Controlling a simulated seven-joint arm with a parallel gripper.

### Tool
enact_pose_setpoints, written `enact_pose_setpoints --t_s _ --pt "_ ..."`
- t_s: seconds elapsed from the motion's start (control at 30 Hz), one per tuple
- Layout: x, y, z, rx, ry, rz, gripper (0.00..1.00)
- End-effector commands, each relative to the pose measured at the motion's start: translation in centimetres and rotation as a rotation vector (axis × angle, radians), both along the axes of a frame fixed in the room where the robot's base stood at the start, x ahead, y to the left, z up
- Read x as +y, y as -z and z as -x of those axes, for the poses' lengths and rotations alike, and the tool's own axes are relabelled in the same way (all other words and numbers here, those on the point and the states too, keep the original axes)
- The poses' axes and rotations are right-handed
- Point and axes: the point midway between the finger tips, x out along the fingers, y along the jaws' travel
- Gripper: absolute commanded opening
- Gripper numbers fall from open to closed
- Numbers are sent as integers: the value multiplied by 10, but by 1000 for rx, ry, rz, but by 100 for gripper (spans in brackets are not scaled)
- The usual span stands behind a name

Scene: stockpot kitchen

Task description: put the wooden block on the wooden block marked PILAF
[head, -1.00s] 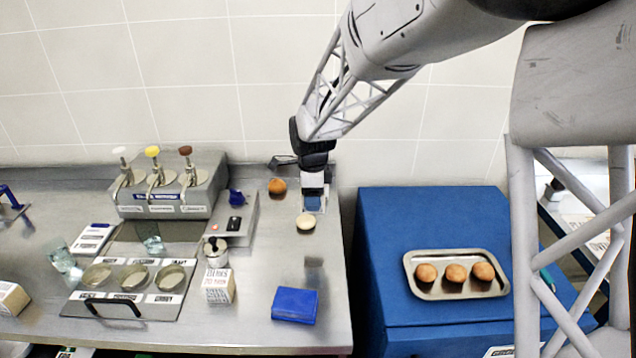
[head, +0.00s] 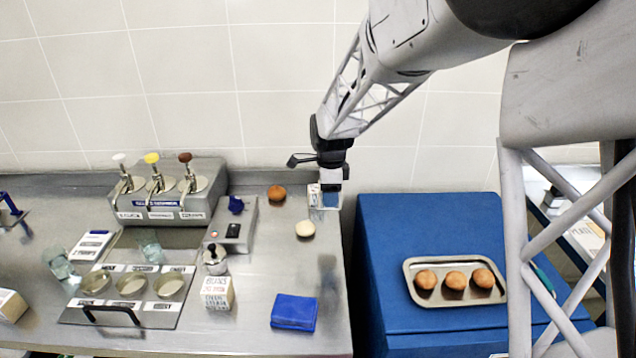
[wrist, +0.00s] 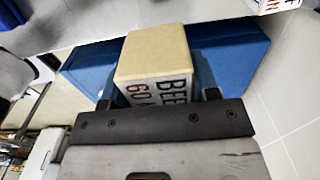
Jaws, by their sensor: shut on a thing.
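My gripper (head: 331,186) is above the back right of the steel counter, near the blue cabinet. In the wrist view it is shut on a pale wooden block (wrist: 155,55), whose white face has dark letters starting "BEE" and a red "60". In the head view the held block is hard to make out. A small light box with coloured marks (head: 314,195) shows beside the gripper. Part of a white-faced block (wrist: 277,5) shows at the wrist view's top right edge. I cannot read PILAF on any block.
A lettered block (head: 217,293) stands on the counter by a steel pot (head: 215,260). A tray with three buns (head: 412,268) is on the blue cabinet (head: 385,215).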

Motion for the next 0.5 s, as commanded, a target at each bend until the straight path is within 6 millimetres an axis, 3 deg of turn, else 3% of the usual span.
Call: enact_pose_setpoints --t_s 0.5 --pt "12 7 -63 0 0 0 28"
